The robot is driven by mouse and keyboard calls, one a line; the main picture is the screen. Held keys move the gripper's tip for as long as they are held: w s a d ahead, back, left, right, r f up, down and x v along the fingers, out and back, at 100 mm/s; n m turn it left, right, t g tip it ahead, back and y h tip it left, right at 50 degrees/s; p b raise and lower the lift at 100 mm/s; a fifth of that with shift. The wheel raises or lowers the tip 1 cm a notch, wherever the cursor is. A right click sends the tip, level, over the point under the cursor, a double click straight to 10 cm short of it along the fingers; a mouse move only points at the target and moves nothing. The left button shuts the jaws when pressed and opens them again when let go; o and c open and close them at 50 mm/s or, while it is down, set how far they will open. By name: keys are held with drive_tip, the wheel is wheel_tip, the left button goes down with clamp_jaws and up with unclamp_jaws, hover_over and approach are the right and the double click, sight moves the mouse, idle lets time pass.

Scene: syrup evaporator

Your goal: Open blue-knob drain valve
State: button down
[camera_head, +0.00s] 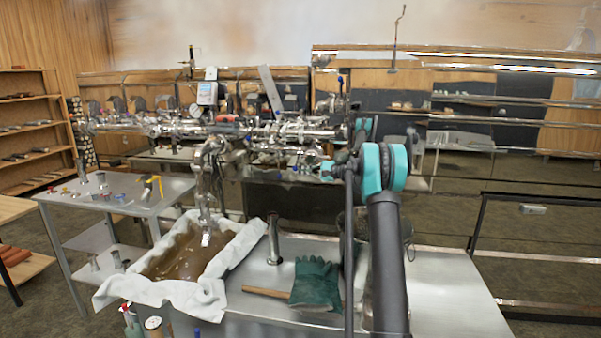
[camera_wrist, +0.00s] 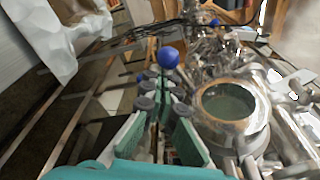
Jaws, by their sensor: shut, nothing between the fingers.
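The blue knob (camera_wrist: 168,57), a round ball, shows in the wrist view just beyond my fingertips, on a thin dark stem that runs down between or behind them. My gripper (camera_wrist: 161,82) is shut and empty, its grey and green fingers pointing toward the knob. I cannot tell whether they touch its stem. In the head view I cannot make out the knob; my teal arm joint hides part of the pipework (camera_head: 300,130) there.
A wide steel pipe mouth (camera_wrist: 229,103) stands close to the right of my fingers. In the head view, a cloth-lined pan (camera_head: 225,262) of brown liquid sits front left. Green gloves (camera_head: 316,284) and a steel cylinder (camera_head: 273,240) are on the steel table (camera_head: 440,290).

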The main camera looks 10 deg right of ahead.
drive_tip(key=shift+d, duration=0.1)
drive_tip(key=f+v, duration=0.1)
drive_tip(key=v, duration=1.1)
drive_tip(key=w+d+f+n+g+y, duration=0.1)
drive_tip(key=w+d+f+g+y, duration=0.15)
drive_tip(key=w, duration=0.35)
drive_tip(key=a+r, duration=0.2)
drive_tip(key=a, duration=1)
drive_tip(key=shift+a+r+g, duration=0.2)
drive_tip(key=shift+g, duration=0.25)
drive_tip(key=shift+s, duration=0.15)
